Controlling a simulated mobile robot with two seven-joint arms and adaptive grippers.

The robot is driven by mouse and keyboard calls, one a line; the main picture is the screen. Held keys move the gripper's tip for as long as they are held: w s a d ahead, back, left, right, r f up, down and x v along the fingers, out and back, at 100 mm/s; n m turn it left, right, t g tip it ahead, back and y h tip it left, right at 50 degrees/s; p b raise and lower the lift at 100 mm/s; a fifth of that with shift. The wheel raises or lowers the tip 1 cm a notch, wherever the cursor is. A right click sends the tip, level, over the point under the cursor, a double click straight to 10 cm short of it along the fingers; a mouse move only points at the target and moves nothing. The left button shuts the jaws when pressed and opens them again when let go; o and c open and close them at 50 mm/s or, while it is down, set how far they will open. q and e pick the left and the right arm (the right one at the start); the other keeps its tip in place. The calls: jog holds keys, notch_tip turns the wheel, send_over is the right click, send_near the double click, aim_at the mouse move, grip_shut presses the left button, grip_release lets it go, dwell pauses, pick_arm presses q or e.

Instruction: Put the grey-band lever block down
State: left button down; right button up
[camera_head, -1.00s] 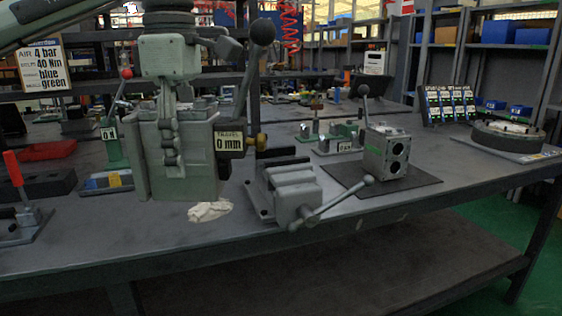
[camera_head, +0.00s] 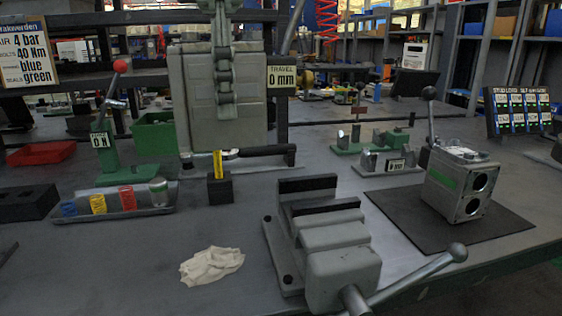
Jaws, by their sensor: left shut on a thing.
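My left gripper (camera_head: 226,112) comes down from the top of the view, shut on a large grey block (camera_head: 190,95). One finger linkage lies across the block's front face; the other finger is hidden behind it. The block is upright, and its lower edge shows just above a wrench with a black handle (camera_head: 270,151). Whether it touches anything below is hard to tell. I cannot make out its band. A lever rod (camera_head: 291,30) rises at its right, with its top outside the view. A "TRAVEL 0 mm" label (camera_head: 282,77) shows at its right edge. My right gripper is not in view.
A grey vise (camera_head: 325,235) stands at the front centre, its handle reaching right. A green-band lever block (camera_head: 460,185) stands on a dark mat (camera_head: 400,215). A cloth (camera_head: 212,266), a black holder (camera_head: 220,190) and a tray with coloured pieces (camera_head: 130,200) lie left. Bench around the cloth is clear.

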aim_at(261, 112)
pick_arm(q)
jog(key=d+f, duration=0.1)
jog(key=d, duration=0.2)
jog(key=d+f+b, duration=0.1)
jog(key=shift+w+d+f, duration=0.1)
jog(key=shift+d+f, duration=0.2)
jog(key=shift+w+d+f, duration=0.15)
jog(key=shift+d+f, duration=0.95)
jog(key=shift+f, duration=0.1)
jog(key=shift+w+d+f, duration=0.2)
jog(key=shift+d+f, duration=0.85)
jog(key=shift+f, duration=0.2)
jog(key=shift+w+d+f, duration=0.15)
jog(key=shift+d+f, duration=0.95)
jog(key=shift+f, duration=0.3)
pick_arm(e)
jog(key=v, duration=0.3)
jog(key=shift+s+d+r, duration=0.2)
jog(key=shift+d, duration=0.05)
pick_arm(q)
jog(key=shift+f, duration=0.15)
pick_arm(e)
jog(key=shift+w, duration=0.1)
pick_arm(q)
jog(key=c, duration=0.6)
grip_release()
jog(key=shift+s+f, duration=0.1)
jog(key=shift+c, duration=0.2)
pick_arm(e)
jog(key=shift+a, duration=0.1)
